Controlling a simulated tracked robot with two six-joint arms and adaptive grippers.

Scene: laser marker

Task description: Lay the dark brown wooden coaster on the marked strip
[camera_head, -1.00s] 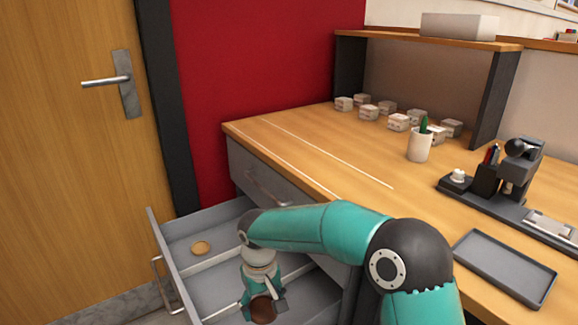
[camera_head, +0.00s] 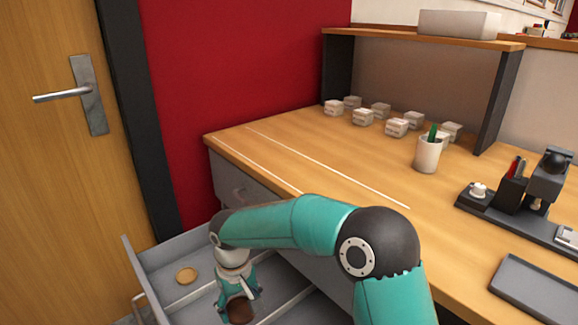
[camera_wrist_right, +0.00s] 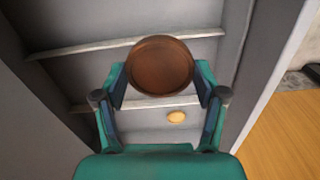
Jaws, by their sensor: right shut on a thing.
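The dark brown round coaster (camera_wrist_right: 160,65) is between the fingertips of my right gripper (camera_wrist_right: 160,84) in the right wrist view. The gripper is shut on its edges. In the head view, my right gripper (camera_head: 238,294) is low over the open drawer, with the coaster (camera_head: 240,311) partly showing below it. The marked strip lies along the desk's front left, between two thin white lines (camera_head: 330,167). The strip is bare. My left gripper is not in view.
The open grey drawer (camera_head: 134,262) has thin dividers, and a light wooden disc (camera_head: 187,275) lies in it. On the desk (camera_head: 330,140) stand a pen cup (camera_head: 427,155), several small white boxes (camera_head: 397,127), a dark tray (camera_head: 537,290) and a marking device (camera_head: 545,180).

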